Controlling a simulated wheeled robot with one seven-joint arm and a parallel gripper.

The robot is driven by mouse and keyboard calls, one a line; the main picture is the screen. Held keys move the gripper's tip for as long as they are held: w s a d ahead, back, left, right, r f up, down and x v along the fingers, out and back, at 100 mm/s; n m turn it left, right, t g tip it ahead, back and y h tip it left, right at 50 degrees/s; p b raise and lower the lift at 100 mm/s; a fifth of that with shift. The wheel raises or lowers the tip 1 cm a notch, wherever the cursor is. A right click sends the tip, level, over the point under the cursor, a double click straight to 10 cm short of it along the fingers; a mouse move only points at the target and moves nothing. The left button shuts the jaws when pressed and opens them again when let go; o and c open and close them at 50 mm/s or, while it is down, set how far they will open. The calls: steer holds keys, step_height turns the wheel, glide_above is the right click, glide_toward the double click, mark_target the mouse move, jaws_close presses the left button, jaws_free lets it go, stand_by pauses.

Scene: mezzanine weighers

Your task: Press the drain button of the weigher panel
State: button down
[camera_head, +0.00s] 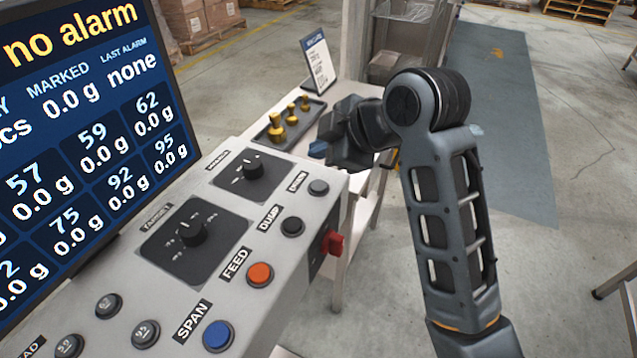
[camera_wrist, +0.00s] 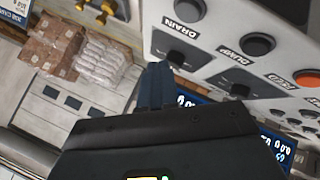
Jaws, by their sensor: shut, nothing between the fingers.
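The weigher panel (camera_head: 318,222) is a light grey sloped console with labelled buttons. The drain button (camera_head: 318,187) is a round dark grey button at its far right end, beside the DRAIN label (camera_head: 297,182). In the wrist view the drain button (camera_wrist: 189,10) is near the top edge, with its label just below. My gripper (camera_head: 318,149) is shut and empty, just beyond the panel's far end and apart from the button. In the wrist view its blue fingertips (camera_wrist: 156,70) point up, below and left of the button.
Beside it are the black dump button (camera_head: 292,226), orange feed button (camera_head: 260,274) and blue span button (camera_head: 217,335). A red switch (camera_head: 332,243) juts from the panel's side. A tray of brass weights (camera_head: 283,124) and a sign (camera_head: 318,63) stand behind. The screen (camera_head: 85,130) is at left.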

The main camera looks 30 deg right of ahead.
mark_target(322, 188)
steer(key=shift+f+b, duration=1.35)
steer(key=shift+f, duration=1.1)
steer(key=shift+f, duration=0.15)
steer(key=shift+f, duration=0.25)
steer(key=shift+f, duration=0.45)
stand_by(0.7)
steer(key=shift+r, duration=0.2)
steer(key=shift+r+p, duration=0.7)
steer(key=shift+p, duration=0.1)
